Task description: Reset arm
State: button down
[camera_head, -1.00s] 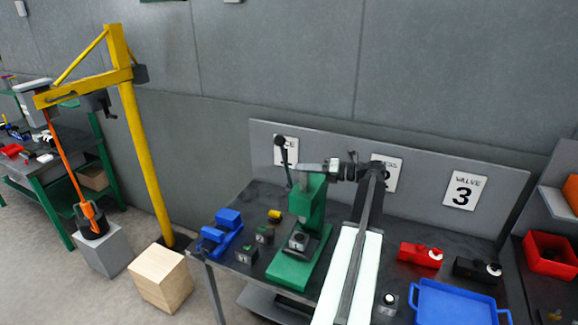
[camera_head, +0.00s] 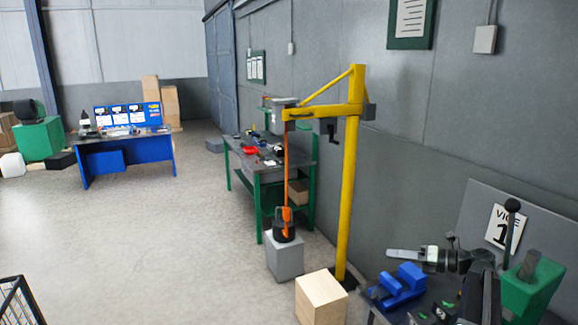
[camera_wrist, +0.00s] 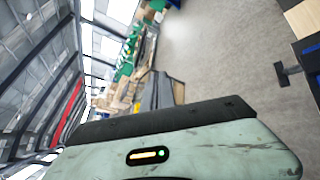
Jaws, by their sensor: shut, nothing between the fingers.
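My gripper (camera_head: 393,253) is at the lower right of the head view, on my dark arm, and points left. Its fingers are shut and empty. It shows in front of the bench end, above the blue vise (camera_head: 398,285) in the picture, with no visible contact. The green press (camera_head: 530,285) with a black-knobbed lever stands right of my arm, partly cut off. In the wrist view, a grey tapered shape (camera_wrist: 156,92), likely my gripper, shows beyond a pale green panel of my own body.
A yellow jib crane (camera_head: 350,180) with an orange hook stands left of the bench. A grey block (camera_head: 285,258) and a wooden block (camera_head: 320,297) sit on the floor. A green-legged workbench (camera_head: 262,165) and a blue desk (camera_head: 125,155) stand farther back. Open floor lies at left.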

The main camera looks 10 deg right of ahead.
jog(key=s+a+f+n+g+h+b, duration=0.1)
jog(key=a+f+n+g+b, duration=0.25)
jog(key=a+f, duration=0.55)
jog(key=a+f+n+g+h+b, duration=0.1)
jog(key=a+f+n+g+b, duration=0.25)
jog(key=a, duration=0.85)
jog(key=s+a+f+n+g+b, duration=0.15)
jog(key=a+f+n, duration=0.35)
jog(key=a+f, duration=0.5)
jog(key=s+a+f+n+g+h+b, duration=0.2)
jog(key=s+a+f+n+h+b, duration=0.2)
jog(key=s+a+f+n, duration=0.35)
jog(key=s+d+f+n+h, duration=0.1)
jog(key=d+n+h, duration=0.5)
jog(key=n, duration=1)
jog(key=d+f, duration=0.1)
jog(key=d, duration=0.2)
jog(key=shift+s+f, duration=0.3)
jog(key=shift+s, duration=0.1)
